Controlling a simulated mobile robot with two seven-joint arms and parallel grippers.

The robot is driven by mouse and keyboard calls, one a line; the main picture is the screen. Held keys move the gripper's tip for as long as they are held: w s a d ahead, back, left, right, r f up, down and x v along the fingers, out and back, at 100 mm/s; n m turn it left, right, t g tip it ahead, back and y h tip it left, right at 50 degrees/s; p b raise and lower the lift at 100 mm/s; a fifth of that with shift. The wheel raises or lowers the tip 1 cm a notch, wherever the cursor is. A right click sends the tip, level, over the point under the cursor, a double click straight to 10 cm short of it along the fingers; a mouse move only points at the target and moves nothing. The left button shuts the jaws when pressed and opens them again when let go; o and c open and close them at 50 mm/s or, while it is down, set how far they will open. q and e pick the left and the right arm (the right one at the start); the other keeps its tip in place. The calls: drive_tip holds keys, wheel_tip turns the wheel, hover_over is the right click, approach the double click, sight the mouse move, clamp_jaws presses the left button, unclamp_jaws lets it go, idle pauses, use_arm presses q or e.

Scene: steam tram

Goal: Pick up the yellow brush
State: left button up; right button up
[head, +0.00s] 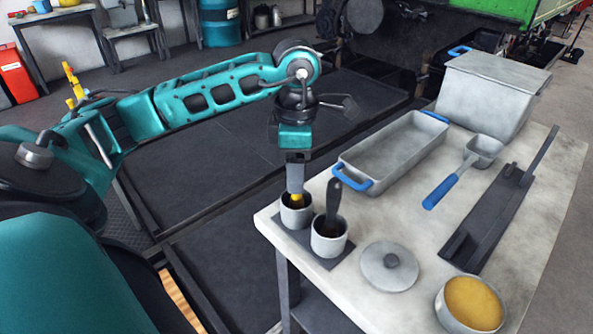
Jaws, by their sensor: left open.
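The yellow brush (297,197) shows only as a small yellow part at the mouth of a grey cup (297,217) near the table's left corner. My left gripper (296,188) points down right over this cup, its fingers at the yellow part. It is open, though the fingers look close together from here. The fingers hide most of the brush, and I cannot tell whether they touch it. My right gripper is not in view.
A second grey cup (329,240) beside it holds a dark-handled tool (333,200). A round lid (390,267) and a bowl of yellow stuff (472,302) lie nearer. Behind are a blue-handled tray (372,181), a scoop (441,191), a dark rail (489,222) and a lidded box (484,105).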

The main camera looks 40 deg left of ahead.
use_arm(q)
drive_tip(key=shift+f, duration=0.4)
drive_tip(key=shift+c, duration=0.2)
clamp_jaws()
